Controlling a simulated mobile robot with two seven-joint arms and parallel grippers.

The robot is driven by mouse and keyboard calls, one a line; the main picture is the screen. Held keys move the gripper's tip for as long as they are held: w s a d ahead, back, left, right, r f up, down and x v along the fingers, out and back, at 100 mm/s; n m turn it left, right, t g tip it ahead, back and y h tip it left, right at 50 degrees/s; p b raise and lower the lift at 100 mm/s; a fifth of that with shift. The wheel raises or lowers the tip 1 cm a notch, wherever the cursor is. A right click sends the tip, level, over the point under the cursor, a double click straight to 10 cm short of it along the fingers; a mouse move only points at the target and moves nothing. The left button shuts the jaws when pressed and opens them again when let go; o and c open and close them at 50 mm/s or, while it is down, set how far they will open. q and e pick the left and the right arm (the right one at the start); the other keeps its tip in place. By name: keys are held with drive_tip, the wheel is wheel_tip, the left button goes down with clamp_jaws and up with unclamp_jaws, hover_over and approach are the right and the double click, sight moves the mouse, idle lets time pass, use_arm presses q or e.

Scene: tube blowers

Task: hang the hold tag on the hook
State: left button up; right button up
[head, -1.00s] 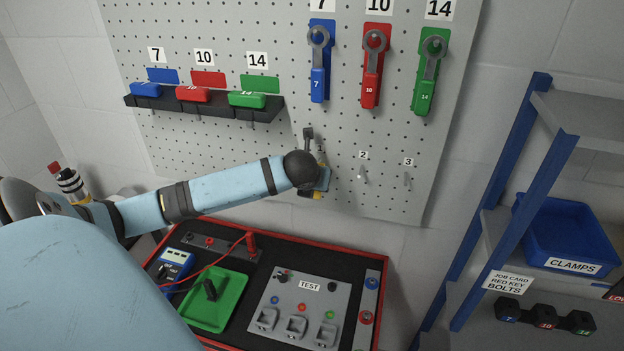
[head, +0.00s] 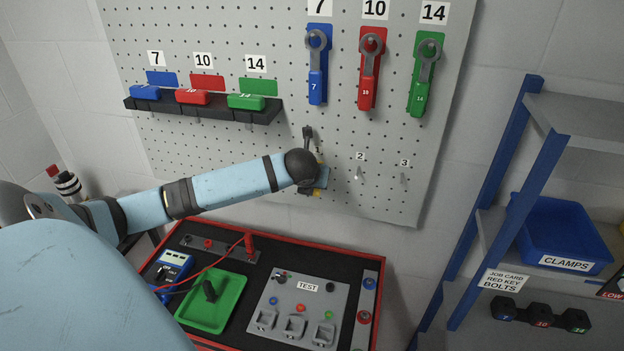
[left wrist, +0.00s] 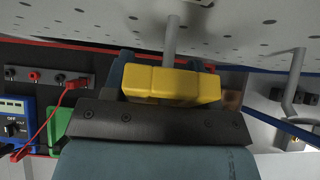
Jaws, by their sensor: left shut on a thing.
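The yellow hold tag (left wrist: 172,84) is between the fingers of my left gripper in the left wrist view. My left gripper (head: 316,184) is shut on it, close to the lower pegboard in the head view, left of hook 2. In the left wrist view a grey hook rod (left wrist: 172,38) comes from the pegboard and ends at or behind the tag's edge. I cannot tell whether the tag's hole is around the rod. In the head view my wrist hides most of the tag and the hook there. My right gripper is out of view.
Hook 2 (head: 359,174) and hook 3 (head: 403,179) are bare on the pegboard (head: 300,125). Coloured wrenches hang above. A black shelf (head: 205,111) is at upper left. Below stands a red-edged bench (head: 384,283) with a test panel (head: 299,306).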

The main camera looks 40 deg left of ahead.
use_arm(q)
drive_tip(key=shift+w+a, duration=0.1)
drive_tip(key=shift+a, duration=0.15)
drive_tip(key=o, duration=1)
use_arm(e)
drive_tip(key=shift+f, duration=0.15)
